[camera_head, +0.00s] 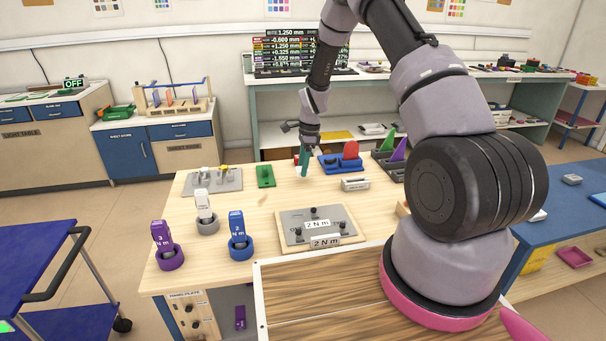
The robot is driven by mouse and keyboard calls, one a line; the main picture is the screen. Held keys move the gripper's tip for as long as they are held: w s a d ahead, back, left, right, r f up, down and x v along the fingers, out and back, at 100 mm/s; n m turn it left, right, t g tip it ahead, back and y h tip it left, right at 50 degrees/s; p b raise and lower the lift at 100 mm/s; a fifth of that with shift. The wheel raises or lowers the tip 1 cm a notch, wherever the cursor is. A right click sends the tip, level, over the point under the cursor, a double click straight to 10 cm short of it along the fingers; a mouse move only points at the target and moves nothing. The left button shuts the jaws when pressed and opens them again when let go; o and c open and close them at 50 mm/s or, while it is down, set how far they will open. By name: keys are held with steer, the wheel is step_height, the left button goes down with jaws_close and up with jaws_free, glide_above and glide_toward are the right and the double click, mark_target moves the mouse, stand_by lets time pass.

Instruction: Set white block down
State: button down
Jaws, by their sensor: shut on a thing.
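My gripper (304,166) reaches down over the back middle of the wooden table (260,203). Its teal fingers are shut on a small white block (299,171), which shows only in part at the fingertips. The block is at or just above the table top; I cannot tell whether it touches. A small red piece shows just left of the fingers, partly hidden by them.
A blue holder (330,164) with a red piece (350,150) stands close right of my gripper. A green block (265,176) lies to the left. A pale labelled block (355,184) and a grey plate (296,237) are nearer. Purple, grey and blue ring stands hold upright tools.

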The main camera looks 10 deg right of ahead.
steer(key=shift+f, duration=1.4)
steer(key=shift+f, duration=0.1)
steer(key=shift+c, duration=1.3)
jaws_free()
